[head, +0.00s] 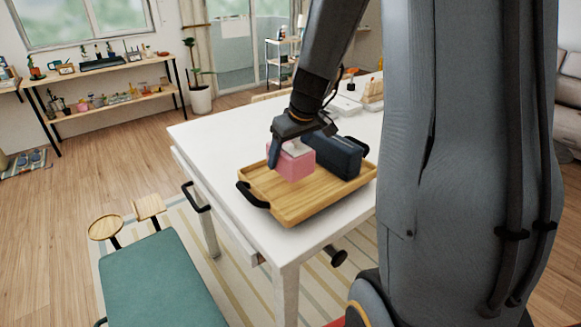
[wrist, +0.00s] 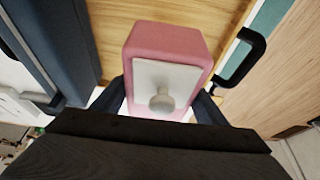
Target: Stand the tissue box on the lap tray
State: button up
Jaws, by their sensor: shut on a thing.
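The tissue box (head: 294,164) is a pink block with a light top, upright at the lap tray. In the wrist view its pale top with a small knob-like tuft faces me (wrist: 166,48). My gripper (head: 287,148) is shut on the tissue box from above, with a dark finger on each side of it in the wrist view (wrist: 161,100). The lap tray (head: 290,213) is a wooden tray with black handles on the white table. The box is over or on the tray's floor; whether its base touches is hard to tell.
A dark blue case (head: 334,157) stands on the tray's back right part, close to the tissue box. The tray's front part is bare. The white table (head: 205,133) is clear to the left. A teal bench (head: 157,278) stands at the lower left.

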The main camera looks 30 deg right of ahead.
aim_at(298, 141)
jog(key=shift+f, duration=2.4)
jog(key=shift+f+b, duration=0.1)
jog(key=shift+b, duration=0.2)
jog(key=o, duration=1.3)
jog(key=b+v, duration=0.1)
jog(key=v, duration=1.1)
